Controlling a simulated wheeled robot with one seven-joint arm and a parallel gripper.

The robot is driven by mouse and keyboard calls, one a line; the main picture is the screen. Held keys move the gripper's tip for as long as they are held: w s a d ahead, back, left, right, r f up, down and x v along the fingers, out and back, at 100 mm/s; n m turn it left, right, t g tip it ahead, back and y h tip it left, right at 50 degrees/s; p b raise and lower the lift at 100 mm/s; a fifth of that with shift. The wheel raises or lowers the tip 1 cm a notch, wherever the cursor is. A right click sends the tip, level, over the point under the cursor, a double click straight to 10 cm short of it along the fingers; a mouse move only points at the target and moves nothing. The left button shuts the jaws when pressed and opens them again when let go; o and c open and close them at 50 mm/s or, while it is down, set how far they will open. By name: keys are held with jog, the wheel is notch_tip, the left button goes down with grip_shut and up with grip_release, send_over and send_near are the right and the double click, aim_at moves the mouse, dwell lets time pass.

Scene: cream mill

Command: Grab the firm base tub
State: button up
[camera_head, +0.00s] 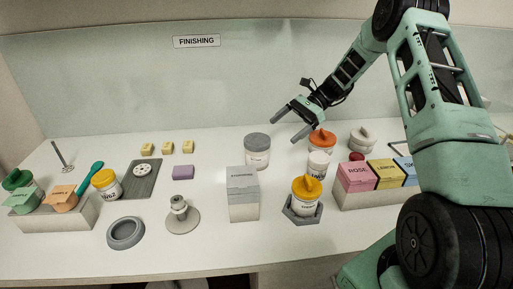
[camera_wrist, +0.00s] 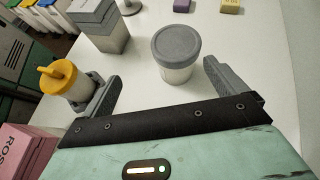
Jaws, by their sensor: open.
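A white tub with a grey lid (camera_head: 257,155) stands upright on the counter near the middle; its label is too small to read. In the wrist view the same tub (camera_wrist: 176,58) stands ahead of my gripper, between the lines of the two fingers and touching neither. My gripper (camera_head: 286,129) is open and empty, above the counter to the upper right of this tub. Other tubs have an orange lid (camera_head: 322,140) and yellow lids (camera_head: 305,200) (camera_head: 105,185). I cannot read which one is marked firm base.
A grey box (camera_head: 243,195) stands in front of the grey-lidded tub. A small white jar (camera_head: 317,165) and the yellow-lidded tub in a grey holder (camera_head: 302,216) are to its right. Pink, yellow and blue boxes (camera_head: 357,175) stand farther right.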

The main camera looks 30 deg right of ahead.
jog(key=d+f+m+t+y, duration=0.1)
jog(key=d+m+t, duration=0.1)
jog(key=d, duration=0.4)
jog(key=p, duration=0.5)
send_near(257, 148)
jog(key=shift+m, duration=0.3)
jog(key=w+f, duration=0.1)
jog(key=w+a+f, duration=0.1)
jog(key=w+f, duration=0.1)
jog(key=w+a+f, duration=0.1)
jog(key=f, duration=0.1)
jog(key=shift+w+f, duration=0.15)
jog(key=shift+w, duration=0.2)
jog(key=shift+p+x, duration=1.4)
jog(key=shift+x, duration=1.25)
jog(key=shift+r, duration=0.2)
jog(key=c, duration=1.3)
